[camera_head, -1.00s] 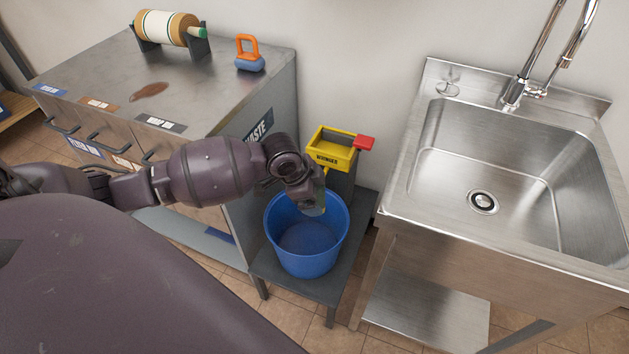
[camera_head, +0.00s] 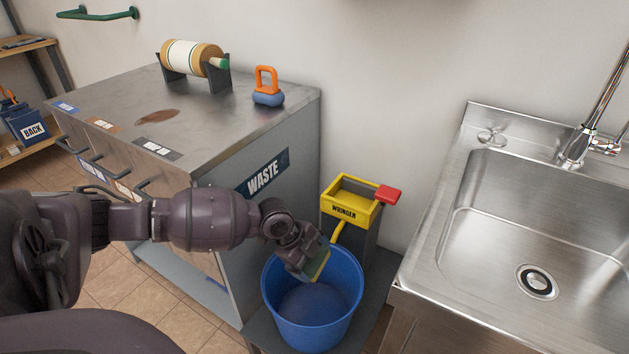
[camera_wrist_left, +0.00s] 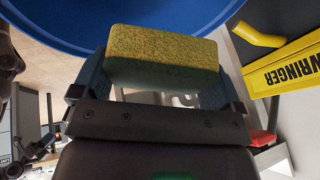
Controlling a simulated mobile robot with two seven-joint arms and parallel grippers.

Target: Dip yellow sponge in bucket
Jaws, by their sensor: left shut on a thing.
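The yellow sponge (camera_wrist_left: 165,50), with a darker green side, is held between the fingers of my left gripper (camera_wrist_left: 160,85) in the left wrist view. In the head view the sponge (camera_head: 318,264) shows at the end of my left gripper (camera_head: 312,258), over the upper part of the blue bucket's opening. The blue bucket (camera_head: 312,335) stands on a grey stand, and its inner floor shows darker blue. The bucket's blue rim (camera_wrist_left: 70,25) also shows beyond the sponge in the left wrist view. My right gripper is out of view.
A yellow wringer (camera_head: 350,203) with a red handle (camera_head: 388,194) stands just behind the bucket. A metal cabinet (camera_head: 275,215) marked WASTE is to the left. A steel sink (camera_head: 500,215) is to the right. An orange-handled blue tool (camera_head: 268,92) sits on the cabinet.

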